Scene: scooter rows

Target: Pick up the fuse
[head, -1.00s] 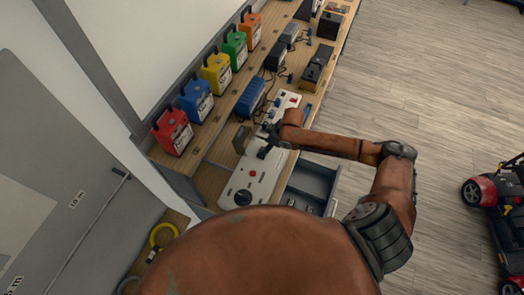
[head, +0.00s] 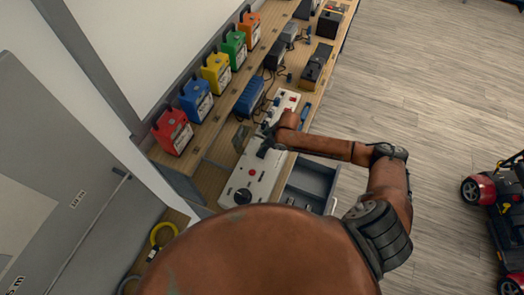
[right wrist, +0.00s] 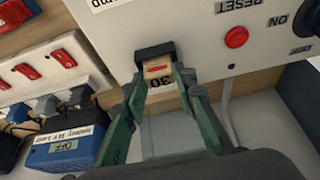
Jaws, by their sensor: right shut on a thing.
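The fuse (right wrist: 159,72) shows in the right wrist view as a small tan piece with a red mark, and "30" is printed just below it. My right gripper (right wrist: 166,76) is shut on it, one green-sided finger on each side. The fuse's upper end meets a black block (right wrist: 153,51) at the edge of the pale control panel (right wrist: 205,35); I cannot tell whether it is seated in it. In the head view my right gripper (head: 266,146) is over the panel (head: 262,183), and the fuse is too small to make out. My left gripper is out of view.
The panel carries a red RESET button (right wrist: 236,37) and a black knob (right wrist: 308,20). A white strip with red switches (right wrist: 63,57) and a blue charger (right wrist: 72,147) lie left of the gripper. An open drawer (head: 309,183) is below. Coloured battery packs (head: 215,73) line the shelf.

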